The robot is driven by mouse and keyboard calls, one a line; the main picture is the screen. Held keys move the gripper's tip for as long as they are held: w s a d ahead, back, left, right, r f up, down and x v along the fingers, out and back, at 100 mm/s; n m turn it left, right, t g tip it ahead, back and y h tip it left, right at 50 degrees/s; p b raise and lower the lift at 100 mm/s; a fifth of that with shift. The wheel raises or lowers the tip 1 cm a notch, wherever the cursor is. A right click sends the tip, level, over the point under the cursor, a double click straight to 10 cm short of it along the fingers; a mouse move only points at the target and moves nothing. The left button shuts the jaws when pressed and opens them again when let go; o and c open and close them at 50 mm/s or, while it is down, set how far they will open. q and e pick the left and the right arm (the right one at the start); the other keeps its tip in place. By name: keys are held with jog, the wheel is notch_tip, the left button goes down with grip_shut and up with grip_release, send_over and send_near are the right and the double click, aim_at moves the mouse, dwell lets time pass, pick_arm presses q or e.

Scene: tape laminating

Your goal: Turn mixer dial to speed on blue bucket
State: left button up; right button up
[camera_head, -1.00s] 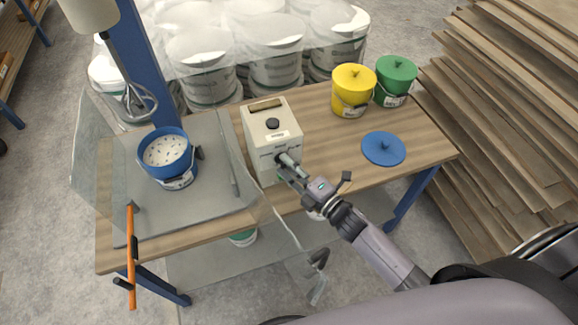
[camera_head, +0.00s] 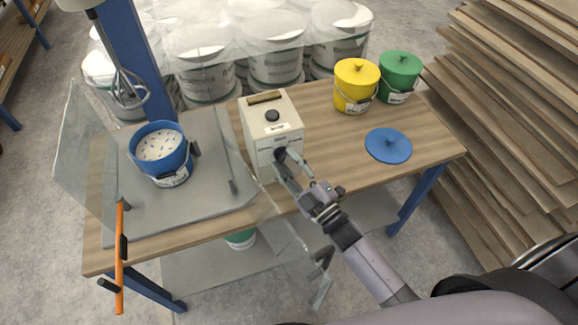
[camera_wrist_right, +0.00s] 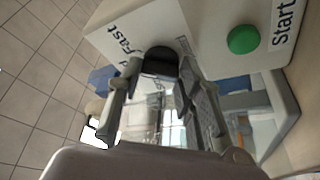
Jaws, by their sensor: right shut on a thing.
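The beige control box (camera_head: 270,128) stands on the wooden table. Its front carries the black dial (camera_wrist_right: 160,62) beside the printed word "Fast". My right gripper (camera_head: 285,160) is at the box's front, and its fingers (camera_wrist_right: 158,72) are shut on the dial. The fingers hide part of the dial and its printed scale. The blue bucket (camera_head: 163,165), filled with white material with dark specks, stands on the grey mixer base (camera_head: 210,198). The mixer whisk (camera_head: 126,88) hangs at the back left, above and behind the bucket. My left gripper is not in view.
A green start button (camera_wrist_right: 243,39) is close to the dial. A clear guard (camera_head: 83,150) with an orange handle (camera_head: 120,255) stands around the mixer. A yellow bucket (camera_head: 356,84), a green bucket (camera_head: 400,76) and a blue lid (camera_head: 388,146) are on the table's right.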

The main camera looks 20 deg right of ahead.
jog(key=shift+f+m+t+h+b, duration=0.2)
jog(key=shift+m+t+h+b, duration=0.25)
jog(key=shift+m, duration=0.95)
jog(key=shift+a, duration=0.1)
jog(key=o, duration=1.2)
jog(key=shift+r, duration=0.1)
jog(key=shift+c, duration=0.2)
jog(key=shift+s, duration=0.1)
jog(key=v, duration=1.2)
